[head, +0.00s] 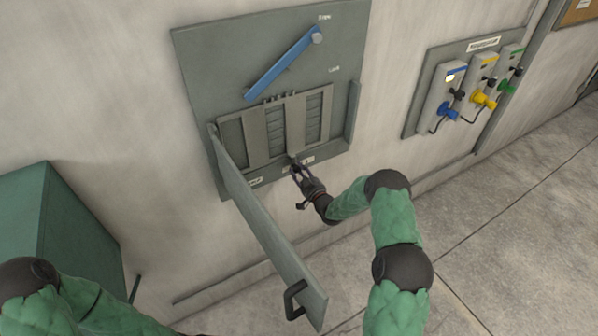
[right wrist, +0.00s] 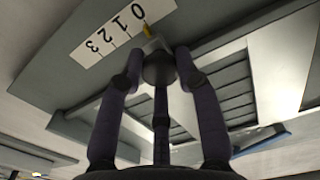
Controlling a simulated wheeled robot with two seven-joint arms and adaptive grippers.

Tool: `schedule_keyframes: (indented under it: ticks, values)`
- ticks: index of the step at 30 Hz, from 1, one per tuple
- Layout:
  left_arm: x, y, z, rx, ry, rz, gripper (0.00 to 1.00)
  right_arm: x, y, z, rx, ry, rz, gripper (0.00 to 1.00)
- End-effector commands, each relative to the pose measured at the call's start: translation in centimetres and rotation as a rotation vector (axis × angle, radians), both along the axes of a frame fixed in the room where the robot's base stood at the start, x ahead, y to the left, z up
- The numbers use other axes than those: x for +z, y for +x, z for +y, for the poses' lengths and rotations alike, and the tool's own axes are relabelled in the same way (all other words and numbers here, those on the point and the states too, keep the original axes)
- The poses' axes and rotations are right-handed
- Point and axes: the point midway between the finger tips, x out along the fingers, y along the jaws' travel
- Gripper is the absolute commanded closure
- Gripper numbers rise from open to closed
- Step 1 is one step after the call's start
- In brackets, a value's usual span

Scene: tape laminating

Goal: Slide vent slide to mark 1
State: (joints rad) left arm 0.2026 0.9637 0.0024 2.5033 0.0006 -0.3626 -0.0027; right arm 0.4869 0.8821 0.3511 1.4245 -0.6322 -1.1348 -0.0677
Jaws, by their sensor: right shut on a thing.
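The vent slide (head: 293,125) is a grey plate in front of dark slats in the wall panel (head: 345,60). Its small round knob (right wrist: 158,68) sits at its lower edge in the right wrist view. My right gripper (head: 296,168) is shut on this knob, with its fingers around it. A white scale (right wrist: 105,35) reads 0, 1, 2, 3. A small yellow pointer (right wrist: 148,29) by the knob is near the 0 end; its exact reading is hard to tell. The left gripper is out of view; only part of my left arm shows at lower left.
An open flap door (head: 265,235) with a black handle (head: 293,298) juts out left of my right arm. A blue lever (head: 283,65) is above the vent. A board with blue, yellow and green plugs (head: 484,97) hangs at right. A green cabinet (head: 80,225) stands at left.

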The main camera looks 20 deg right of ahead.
Motion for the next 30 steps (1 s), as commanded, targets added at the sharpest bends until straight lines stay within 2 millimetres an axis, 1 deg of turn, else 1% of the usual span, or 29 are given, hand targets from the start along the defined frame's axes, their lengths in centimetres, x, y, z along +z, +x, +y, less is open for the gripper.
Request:
schedule_keyframes:
  ticks: [1, 11, 20, 21, 23, 24, 30]
  values:
    - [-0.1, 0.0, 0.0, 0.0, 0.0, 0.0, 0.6, 0.4, 0.2, -0.2, -0.001, -0.003, -0.01, 1.0]
    - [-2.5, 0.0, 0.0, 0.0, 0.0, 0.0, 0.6, 0.5, 0.5, -2.6, -0.005, -0.007, -0.017, 1.0]
    - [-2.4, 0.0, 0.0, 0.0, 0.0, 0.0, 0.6, 0.9, 0.5, -2.8, -0.003, -0.007, -0.017, 1.0]
    - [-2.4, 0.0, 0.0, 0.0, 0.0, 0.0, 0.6, 0.9, 0.5, -2.8, -0.003, -0.007, -0.017, 0.63]
    - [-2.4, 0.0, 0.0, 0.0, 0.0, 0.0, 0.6, 0.9, 0.5, -2.8, -0.003, -0.007, -0.018, 0.46]
    - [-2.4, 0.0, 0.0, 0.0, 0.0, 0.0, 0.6, 0.9, 0.5, -2.7, -0.003, -0.007, -0.017, 0.42]
    - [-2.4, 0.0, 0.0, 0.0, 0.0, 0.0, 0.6, 0.5, 0.4, -2.6, -0.002, -0.004, -0.01, 0.42]
